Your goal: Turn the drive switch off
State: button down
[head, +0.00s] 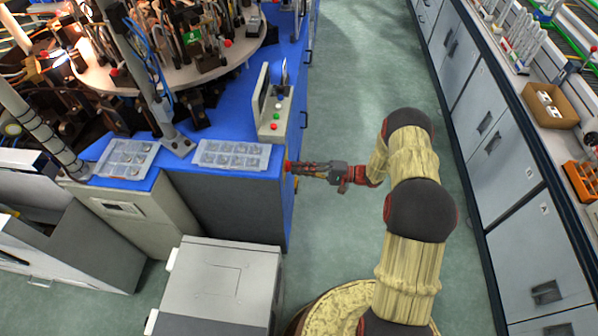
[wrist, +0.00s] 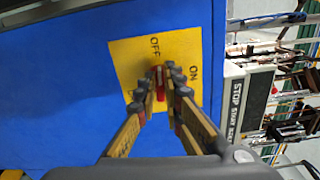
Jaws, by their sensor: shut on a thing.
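The drive switch is a red handle (wrist: 160,84) on a yellow plate (wrist: 124,62) marked OFF and ON, on the blue side panel of the machine. In the wrist view the handle lies between my gripper's (wrist: 163,80) two fingertips, which are shut on it. The handle appears closer to the OFF mark than to the ON mark. In the head view my gripper (head: 291,167) reaches left to the machine's blue side, where the red switch base partly shows at the fingertips.
A control box (head: 271,103) with coloured buttons stands on the blue machine top above the switch. A grey cabinet (head: 222,283) stands at lower left. A long bench (head: 490,110) with drawers lines the right. The green floor (head: 350,60) between is free.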

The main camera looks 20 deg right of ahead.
jog(key=shift+s+f+n+b, duration=0.1)
jog(key=shift+f+n+b, duration=0.15)
jog(key=shift+n, duration=0.35)
jog(key=shift+r, duration=0.1)
jog(key=c, duration=1.9)
grip_release()
jog(key=v, duration=1.2)
